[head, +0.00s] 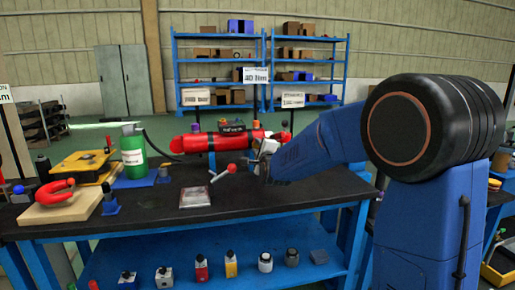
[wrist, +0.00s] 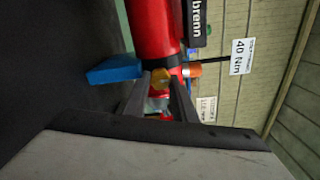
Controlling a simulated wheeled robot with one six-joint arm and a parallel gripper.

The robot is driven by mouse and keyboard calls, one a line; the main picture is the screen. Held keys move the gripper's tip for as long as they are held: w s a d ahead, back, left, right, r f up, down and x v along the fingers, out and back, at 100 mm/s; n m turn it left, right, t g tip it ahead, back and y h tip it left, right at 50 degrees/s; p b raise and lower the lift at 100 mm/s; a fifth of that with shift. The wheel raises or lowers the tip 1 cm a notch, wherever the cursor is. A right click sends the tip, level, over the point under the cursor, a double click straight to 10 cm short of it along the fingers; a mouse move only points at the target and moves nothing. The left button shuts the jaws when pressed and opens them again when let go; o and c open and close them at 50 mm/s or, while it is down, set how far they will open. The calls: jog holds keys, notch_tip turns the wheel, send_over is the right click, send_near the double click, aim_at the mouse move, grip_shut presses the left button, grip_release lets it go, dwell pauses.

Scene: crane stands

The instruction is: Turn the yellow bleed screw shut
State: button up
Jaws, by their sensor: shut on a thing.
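The yellow bleed screw (wrist: 159,79) shows in the wrist view, at the end of the red cylinder (wrist: 154,28). My gripper (wrist: 158,90) has its two fingers on either side of the screw and is shut on it. In the head view the red cylinder (head: 224,142) lies across the back of the dark workbench. There my gripper (head: 264,158) is at the cylinder's right part, and the arm hides the screw.
A red-tipped lever (head: 224,172) stands left of my gripper, near a flat packet (head: 195,197). The bench's front middle is clear.

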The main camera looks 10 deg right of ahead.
jog(key=o, duration=1)
jog(key=shift+o, duration=0.2)
jog(key=shift+f, duration=0.1)
jog(key=shift+f+n, duration=0.1)
jog(key=shift+n, duration=0.2)
